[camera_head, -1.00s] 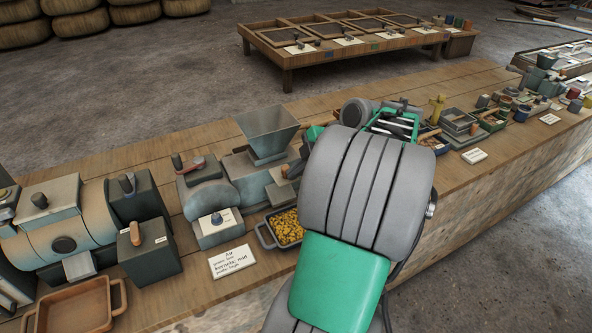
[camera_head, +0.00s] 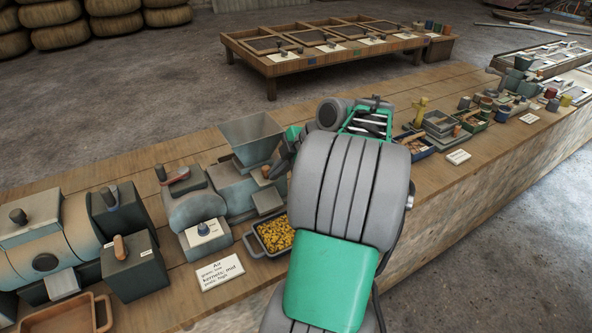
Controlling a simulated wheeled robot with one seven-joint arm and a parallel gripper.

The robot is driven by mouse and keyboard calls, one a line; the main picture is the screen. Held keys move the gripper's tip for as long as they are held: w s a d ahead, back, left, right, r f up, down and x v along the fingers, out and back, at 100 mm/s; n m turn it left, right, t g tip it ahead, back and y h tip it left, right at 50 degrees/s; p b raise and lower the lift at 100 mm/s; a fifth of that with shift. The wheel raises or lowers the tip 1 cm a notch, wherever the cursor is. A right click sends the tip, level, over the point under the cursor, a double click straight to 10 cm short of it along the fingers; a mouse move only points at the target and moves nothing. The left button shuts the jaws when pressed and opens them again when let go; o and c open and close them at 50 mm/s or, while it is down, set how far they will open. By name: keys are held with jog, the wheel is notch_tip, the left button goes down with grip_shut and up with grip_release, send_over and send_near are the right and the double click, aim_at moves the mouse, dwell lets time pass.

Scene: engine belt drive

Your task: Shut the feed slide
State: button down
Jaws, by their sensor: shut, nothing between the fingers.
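A grey machine with a square funnel hopper (camera_head: 250,138) stands on the long wooden bench. Below the hopper's right side is a small brown knob (camera_head: 265,172), which may belong to the feed slide; I cannot tell how far the slide is open. My gripper (camera_head: 277,170) shows as a dark, small shape just right of the hopper base, close beside the knob. Its fingers are shut and appear empty; whether they touch the knob is unclear. My forearm hides much of the machine's right side.
A grey tray of yellow kernels (camera_head: 273,236) sits below the machine, with a label card (camera_head: 220,271) to its left. Small pots and trays (camera_head: 440,128) fill the bench on the right.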

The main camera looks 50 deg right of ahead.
jog(key=s+a+f+p+v, duration=0.1)
jog(key=s+p+v, duration=0.1)
jog(key=v, duration=0.9)
jog(key=s+d+f+m+h, duration=0.1)
jog(key=d+f+m, duration=0.15)
jog(key=m, duration=0.45)
jog(key=s+d+f+m, duration=0.2)
jog(key=f+m, duration=0.2)
jog(key=m, duration=0.3)
jog(key=s+a+f+m+g+h, duration=0.1)
jog(key=s+a+f+m+g, duration=0.25)
jog(key=s+f+m, duration=0.4)
jog(key=w+a+r+n+p, duration=0.1)
jog(key=w+a+r+n, duration=0.1)
jog(key=a, duration=0.8)
jog(key=w+a+r+n+p, duration=0.1)
jog(key=w+a+r+n, duration=0.1)
jog(key=a, duration=0.9)
jog(key=w+a+r+n+p, duration=0.1)
jog(key=w+a+n, duration=0.3)
jog(key=a, duration=0.6)
jog(key=shift+w+a+r+h+p, duration=0.25)
jog(key=shift+w+r+h, duration=0.2)
jog(key=shift+r, duration=0.35)
